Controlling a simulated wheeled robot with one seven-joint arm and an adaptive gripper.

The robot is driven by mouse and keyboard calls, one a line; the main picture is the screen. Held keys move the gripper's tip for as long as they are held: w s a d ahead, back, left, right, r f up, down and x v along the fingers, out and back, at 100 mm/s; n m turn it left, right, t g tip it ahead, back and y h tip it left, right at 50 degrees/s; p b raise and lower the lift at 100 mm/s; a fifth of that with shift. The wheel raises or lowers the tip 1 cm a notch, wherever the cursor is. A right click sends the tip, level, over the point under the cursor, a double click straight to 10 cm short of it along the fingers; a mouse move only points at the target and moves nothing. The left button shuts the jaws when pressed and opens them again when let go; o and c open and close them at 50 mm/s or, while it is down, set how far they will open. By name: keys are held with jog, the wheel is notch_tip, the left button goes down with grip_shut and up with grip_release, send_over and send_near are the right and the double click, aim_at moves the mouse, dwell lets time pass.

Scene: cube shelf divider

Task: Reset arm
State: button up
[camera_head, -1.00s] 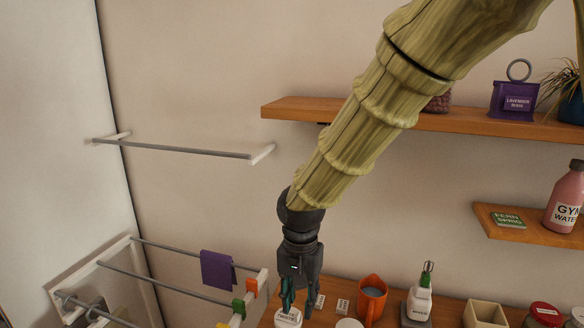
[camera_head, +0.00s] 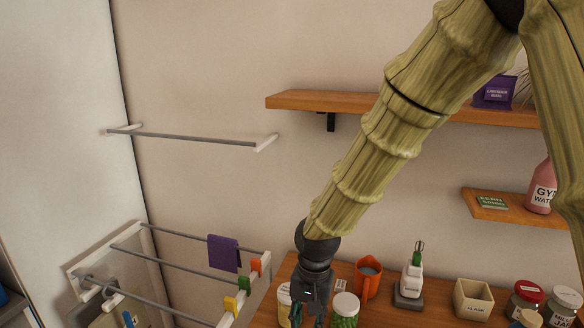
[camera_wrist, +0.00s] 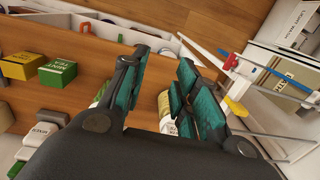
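My gripper (camera_head: 308,314) hangs low at the end of my arm in the head view, over the wooden counter (camera_head: 440,318). It is between a jar with a pale lid (camera_head: 284,306) and a jar of green contents (camera_head: 345,312); its fingertips are cut off by the bottom edge there. In the wrist view my gripper (camera_wrist: 163,65) shows two teal-padded fingers spread apart, with no object held between them. Part of a white jar (camera_wrist: 166,110) shows behind the gap. I cannot tell whether the fingers touch either jar.
An orange mug (camera_head: 367,280), a white bottle (camera_head: 411,275), a cream box (camera_head: 473,300) and several jars stand to the right. A drying rack (camera_head: 175,268) with a purple cloth (camera_head: 223,253) is left.

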jog(key=s+d+f, duration=0.3)
jog(key=s+f, duration=0.1)
jog(key=f, duration=0.4)
jog(key=s+d+f+n+y+b, duration=0.1)
jog(key=s+d+f, duration=0.15)
jog(key=f, duration=0.65)
jog(key=s+d+f, duration=0.2)
jog(key=s+f, duration=0.2)
jog(key=f, duration=0.4)
jog(key=s+d+f+n+h, duration=0.1)
jog(key=s+d+f, duration=0.5)
jog(key=s, duration=0.2)
jog(key=s+d+f+n+b, duration=0.1)
jog(key=s+d+f, duration=0.4)
jog(key=s+f, duration=0.2)
jog(key=shift+s+d+h+b, duration=0.3)
jog(key=shift+s+d+h, duration=0.1)
jog(key=shift+s, duration=0.8)
